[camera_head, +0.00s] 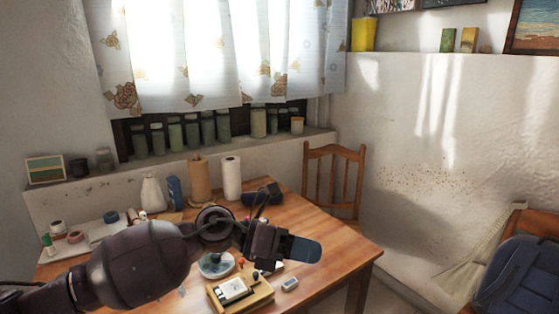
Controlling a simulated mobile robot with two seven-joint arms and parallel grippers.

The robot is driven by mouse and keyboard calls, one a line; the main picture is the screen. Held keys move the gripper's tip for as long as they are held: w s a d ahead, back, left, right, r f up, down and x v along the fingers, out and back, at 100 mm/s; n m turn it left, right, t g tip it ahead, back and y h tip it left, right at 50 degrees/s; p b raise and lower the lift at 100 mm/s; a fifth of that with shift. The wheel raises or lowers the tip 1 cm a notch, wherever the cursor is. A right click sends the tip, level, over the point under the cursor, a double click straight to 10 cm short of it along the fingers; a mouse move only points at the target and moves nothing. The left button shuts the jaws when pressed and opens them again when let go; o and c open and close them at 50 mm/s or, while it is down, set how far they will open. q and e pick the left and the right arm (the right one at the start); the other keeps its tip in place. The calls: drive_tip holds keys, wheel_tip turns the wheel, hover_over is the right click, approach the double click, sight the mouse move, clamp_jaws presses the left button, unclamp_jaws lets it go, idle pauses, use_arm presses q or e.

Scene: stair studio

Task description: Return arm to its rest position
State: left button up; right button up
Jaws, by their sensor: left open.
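My left arm comes in from the lower left and reaches across the wooden table (335,243). My left gripper (298,246) is above the front right part of the table, and it is open. I see nothing held between its fingers. Its fingers overlap the table top in the picture. My right gripper is not in view. The arm hides part of the table's left and middle.
Below the gripper lie a yellow-framed device (262,297) and a small white item (290,284). Paper rolls (232,178) and a white bottle (153,193) stand behind. A wooden chair (335,165) stands at the back; a blue backpack (520,280) is at right.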

use_arm(q)
drive_tip(key=w+a+r+n+t+h, duration=0.1)
drive_tip(key=w+a+n+t, duration=0.15)
drive_tip(key=n+t, duration=0.6)
drive_tip(key=w+a+n+t+h, duration=0.1)
drive_tip(key=a+n+t+h, duration=0.15)
drive_tip(key=n+t, duration=0.6)
drive_tip(key=s+a+f+n+t+y, duration=0.1)
drive_tip(key=a+f+n+t+y, duration=0.1)
drive_tip(key=a+f+n+y, duration=1.4)
drive_tip(key=s+a+f+n+g+y, duration=0.1)
drive_tip(key=s+a+f+n+g, duration=0.1)
drive_tip(key=s+f, duration=0.4)
drive_tip(key=s+a+f+n+g+y, duration=0.1)
drive_tip(key=s+a+f+n, duration=0.4)
drive_tip(key=s, duration=0.7)
drive_tip(key=s+a+f+n+g+y, duration=0.1)
drive_tip(key=s+a+f+n+g, duration=0.2)
drive_tip(key=s+f+n, duration=0.3)
wheel_tip(320, 180, down, 3)
drive_tip(key=s+a, duration=0.1)
drive_tip(key=s, duration=0.2)
drive_tip(key=shift+f, duration=0.15)
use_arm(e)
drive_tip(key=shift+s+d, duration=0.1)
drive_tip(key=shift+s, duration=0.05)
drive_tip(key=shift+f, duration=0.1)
